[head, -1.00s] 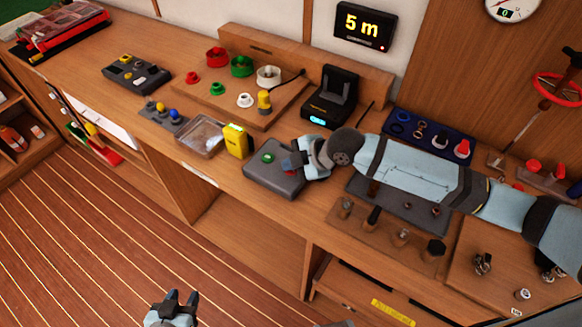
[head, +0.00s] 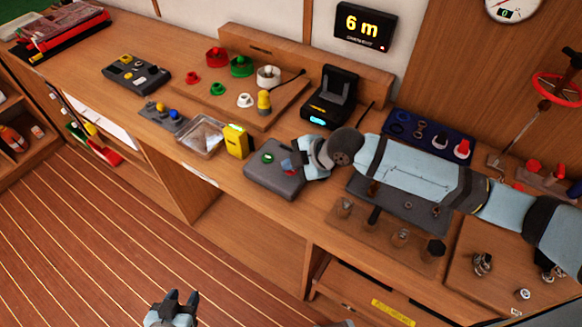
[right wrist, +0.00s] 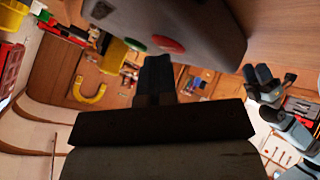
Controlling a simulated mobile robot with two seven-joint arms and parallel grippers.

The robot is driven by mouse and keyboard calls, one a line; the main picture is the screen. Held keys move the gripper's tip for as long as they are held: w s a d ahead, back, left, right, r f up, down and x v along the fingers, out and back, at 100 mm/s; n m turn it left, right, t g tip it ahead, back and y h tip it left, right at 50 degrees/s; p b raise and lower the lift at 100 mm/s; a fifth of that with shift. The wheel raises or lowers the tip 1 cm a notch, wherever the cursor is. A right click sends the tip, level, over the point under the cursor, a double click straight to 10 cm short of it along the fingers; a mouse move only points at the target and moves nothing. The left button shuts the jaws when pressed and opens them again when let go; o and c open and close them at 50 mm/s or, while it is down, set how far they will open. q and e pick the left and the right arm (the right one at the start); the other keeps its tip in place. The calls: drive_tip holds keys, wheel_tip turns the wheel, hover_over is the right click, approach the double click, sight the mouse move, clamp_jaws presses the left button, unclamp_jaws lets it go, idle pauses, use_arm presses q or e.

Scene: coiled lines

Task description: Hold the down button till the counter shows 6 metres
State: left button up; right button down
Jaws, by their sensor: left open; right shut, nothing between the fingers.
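The counter (head: 363,25) on the wall reads "6 m". The grey button box (head: 270,183) lies on the bench's front edge, with a green button (head: 267,158) on top. In the right wrist view its red button (right wrist: 167,45) shows beside the green button (right wrist: 135,45). No up or down marking is readable. My right gripper (head: 290,166) is shut and empty, over the red button's side of the box; I cannot tell whether the fingertips touch the button. My left gripper (head: 180,296) is open and empty, low over the floor, away from the bench.
A yellow device (head: 236,141) and a clear tray (head: 201,139) stand left of the box. A black cradle (head: 331,95) stands behind it. My right arm stretches over a grey mat and a wooden board of dark fittings (head: 390,235). The floor in front is clear.

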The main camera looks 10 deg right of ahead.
sight(291, 172)
drive_tip(key=shift+r+p, duration=0.8)
drive_tip(key=shift+r, duration=0.05)
wheel_tip(291, 172, up, 5)
drive_tip(key=p, duration=0.4)
drive_tip(key=shift+p, duration=0.35)
idle(0.8)
